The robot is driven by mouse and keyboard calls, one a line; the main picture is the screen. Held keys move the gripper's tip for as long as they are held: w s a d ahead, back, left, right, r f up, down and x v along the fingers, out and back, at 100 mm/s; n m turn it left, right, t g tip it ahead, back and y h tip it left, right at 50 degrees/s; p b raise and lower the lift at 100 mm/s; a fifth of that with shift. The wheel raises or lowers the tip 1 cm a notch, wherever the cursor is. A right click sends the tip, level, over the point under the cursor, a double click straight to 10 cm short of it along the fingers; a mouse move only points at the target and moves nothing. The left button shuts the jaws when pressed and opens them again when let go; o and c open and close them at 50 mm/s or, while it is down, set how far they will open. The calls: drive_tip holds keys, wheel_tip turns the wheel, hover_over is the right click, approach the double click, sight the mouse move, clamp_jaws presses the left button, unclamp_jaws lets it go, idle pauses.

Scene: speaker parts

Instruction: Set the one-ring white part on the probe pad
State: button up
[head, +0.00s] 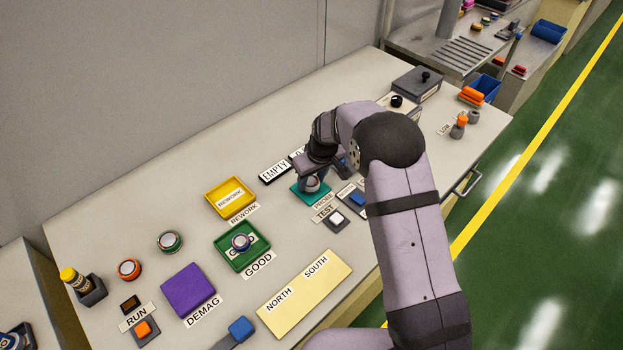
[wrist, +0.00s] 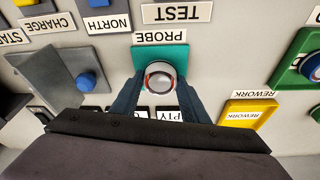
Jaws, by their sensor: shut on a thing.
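My gripper (wrist: 160,88) is shut on a round part (wrist: 159,77) with a pale, whitish top and some red on its side. I cannot count its rings. In the wrist view the part is between the two fingers, over the teal probe pad (wrist: 178,52). In the head view the held part (head: 312,184) shows under my gripper (head: 318,178), at the teal probe pad (head: 298,193). I cannot tell whether it touches the pad. My gripper and the part hide much of the pad.
The green GOOD tray (head: 232,262) holds a blue-sided round part (head: 240,242). Green-sided (head: 169,241) and orange-sided (head: 129,269) round parts stand at the left. The yellow REWORK tray (head: 222,188) is left of the pad. A TEST button (head: 336,219) is close in front.

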drive_tip(key=shift+f, duration=0.25)
drive_tip(key=o, duration=1.4)
drive_tip(key=b+v, duration=0.2)
drive_tip(key=v, duration=0.4)
drive_tip(key=shift+r, duration=0.1)
drive_tip(key=shift+s+d+r, duration=0.1)
drive_tip(key=shift+s+r, duration=0.1)
drive_tip(key=shift+r, duration=0.35)
